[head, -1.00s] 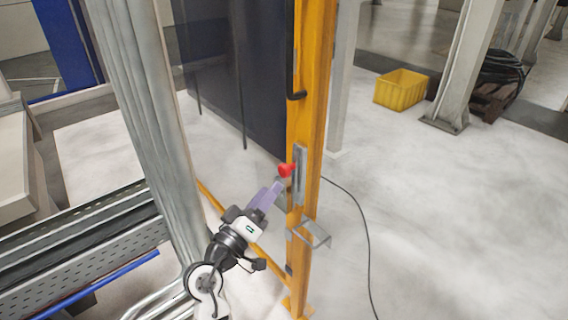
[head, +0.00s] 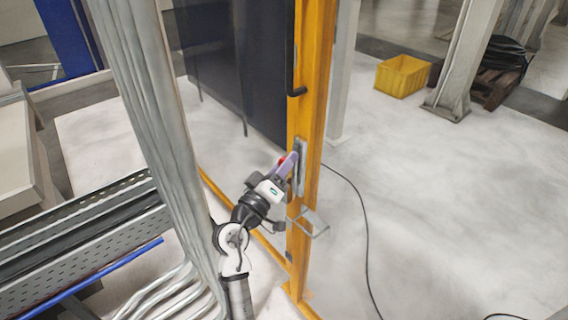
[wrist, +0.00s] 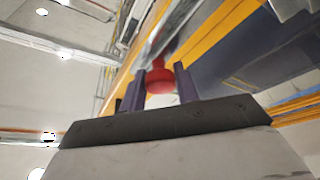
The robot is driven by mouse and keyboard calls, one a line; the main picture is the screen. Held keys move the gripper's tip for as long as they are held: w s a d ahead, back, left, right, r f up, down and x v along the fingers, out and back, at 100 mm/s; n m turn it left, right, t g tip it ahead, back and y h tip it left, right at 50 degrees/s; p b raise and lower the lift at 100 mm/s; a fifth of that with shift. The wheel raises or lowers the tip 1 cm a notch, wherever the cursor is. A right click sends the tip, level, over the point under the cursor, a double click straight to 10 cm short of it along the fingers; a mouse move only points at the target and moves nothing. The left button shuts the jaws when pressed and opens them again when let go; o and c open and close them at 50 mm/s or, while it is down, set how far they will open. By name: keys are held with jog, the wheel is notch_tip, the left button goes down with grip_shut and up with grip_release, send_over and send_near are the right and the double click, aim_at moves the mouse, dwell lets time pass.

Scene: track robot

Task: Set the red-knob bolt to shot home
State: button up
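The red knob (head: 282,160) of the bolt is mostly hidden behind my gripper in the head view. The bolt's grey metal plate (head: 301,170) is upright on the yellow post. My gripper (head: 290,163), with purple fingers, is at the knob. In the wrist view, the red knob (wrist: 160,78) shows between the two fingertips of my gripper (wrist: 160,82). The fingers are apart, one on each side of the knob. I cannot tell whether they touch it.
The yellow post (head: 312,90) carries a black handle (head: 292,75) above and a metal bracket (head: 309,223) below the bolt. A grey column (head: 160,130) stands left of my arm. A yellow crate (head: 402,76) is far right. A black cable lies on the open floor.

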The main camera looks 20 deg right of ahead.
grip_shut()
jog(key=shift+f, duration=0.1)
notch_tip(320, 180, down, 5)
jog(key=b, duration=0.6)
jog(key=shift+f+b, duration=0.1)
jog(key=shift+b, duration=0.25)
jog(key=o, duration=0.6)
grip_release()
jog(key=shift+f, duration=0.1)
jog(key=shift+a, duration=0.1)
